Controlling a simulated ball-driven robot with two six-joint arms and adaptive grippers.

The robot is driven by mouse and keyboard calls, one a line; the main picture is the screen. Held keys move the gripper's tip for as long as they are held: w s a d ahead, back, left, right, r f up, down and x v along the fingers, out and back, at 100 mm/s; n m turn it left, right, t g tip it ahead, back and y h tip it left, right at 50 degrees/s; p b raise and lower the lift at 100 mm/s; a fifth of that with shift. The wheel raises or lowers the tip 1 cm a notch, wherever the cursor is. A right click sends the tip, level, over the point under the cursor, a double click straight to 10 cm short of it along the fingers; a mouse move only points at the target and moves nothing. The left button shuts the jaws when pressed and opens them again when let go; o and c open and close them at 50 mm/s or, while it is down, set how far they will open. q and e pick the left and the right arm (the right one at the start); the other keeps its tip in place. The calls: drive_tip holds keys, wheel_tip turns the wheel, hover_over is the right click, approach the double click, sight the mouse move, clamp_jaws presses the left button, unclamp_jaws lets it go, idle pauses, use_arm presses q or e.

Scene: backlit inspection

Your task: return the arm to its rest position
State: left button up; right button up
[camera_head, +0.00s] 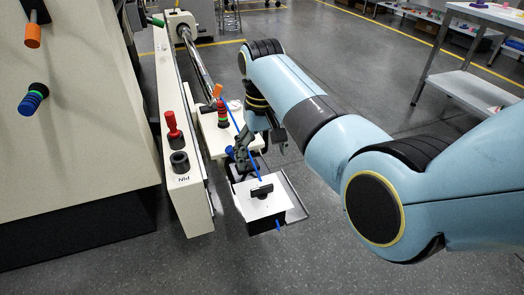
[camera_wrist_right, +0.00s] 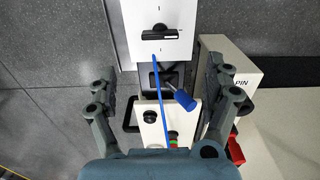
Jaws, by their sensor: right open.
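My right arm, light blue with dark joints, reaches in from the right in the head view and ends over a small fixture. My right gripper (camera_head: 243,150) hangs beside this fixture, partly hidden by its own wrist. In the right wrist view the gripper (camera_wrist_right: 162,78) has its two grey fingers wide apart, with nothing held between them. Beyond them are a white box (camera_wrist_right: 143,15) with a black bar knob, a thin blue rod (camera_wrist_right: 156,80) and a blue knob (camera_wrist_right: 180,99). My left gripper is in neither view.
A cream panel marked PIN (camera_head: 189,205) with a red knob (camera_head: 172,124) stands close left of the gripper. A large cream cabinet (camera_head: 65,130) fills the left. A metal table (camera_head: 470,85) stands at the back right. Grey floor (camera_head: 330,50) is open behind the arm.

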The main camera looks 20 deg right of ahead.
idle(0.3)
drive_tip(key=s+d+f+g+p, duration=0.1)
drive_tip(key=s+d+f+p, duration=0.1)
drive_tip(key=s+f, duration=0.65)
drive_tip(key=s+d+f+g+p, duration=0.1)
drive_tip(key=s+d+f+g, duration=0.2)
drive_tip(key=s, duration=1)
drive_tip(key=s+d+f+p, duration=0.2)
drive_tip(key=s+f, duration=0.5)
drive_tip(key=s, duration=0.3)
drive_tip(key=s+d+f+t+h+p, duration=0.15)
drive_tip(key=s+d+f, duration=0.25)
drive_tip(key=s, duration=1)
drive_tip(key=s+d+f+y+p, duration=0.15)
drive_tip(key=s+d+f, duration=0.25)
drive_tip(key=s, duration=1)
drive_tip(key=shift+w+a+f+t+h, duration=0.15)
drive_tip(key=shift+w+t+h, duration=0.1)
drive_tip(key=shift+w+t, duration=0.6)
drive_tip(key=shift+w+a+f+t+h, duration=0.2)
drive_tip(key=shift+w+t, duration=0.4)
drive_tip(key=shift+w, duration=0.45)
